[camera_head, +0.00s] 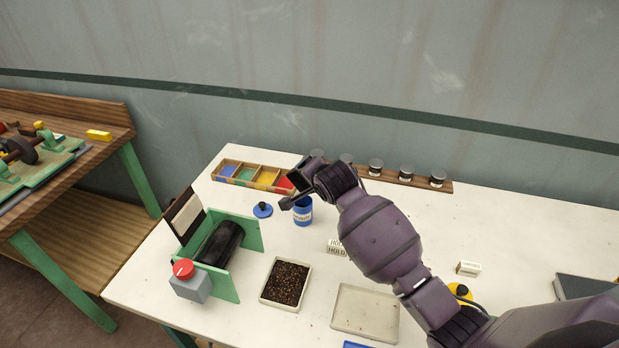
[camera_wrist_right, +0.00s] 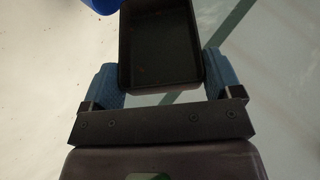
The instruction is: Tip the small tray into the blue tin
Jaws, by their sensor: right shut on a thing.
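The small tray (camera_wrist_right: 158,48) is dark and rectangular, between the blue fingers of my right gripper (camera_wrist_right: 160,85) in the right wrist view. My right gripper is shut on it. The tray's inside looks dark, and I cannot tell whether anything lies in it. The blue tin (camera_head: 302,215) stands open on the white table, with a pale label. Its top is partly hidden by my right gripper (camera_head: 300,190), which is above and beside it in the head view. A blue edge of the tin (camera_wrist_right: 101,4) shows at the top of the wrist view. My left gripper is not in view.
A blue lid (camera_head: 262,211) lies left of the tin. Behind are a compartment box (camera_head: 250,186) and a rack of jars (camera_head: 407,177). In front are a green-framed drum (camera_head: 221,243), a tray of dark grains (camera_head: 286,283) and an empty pale tray (camera_head: 366,312).

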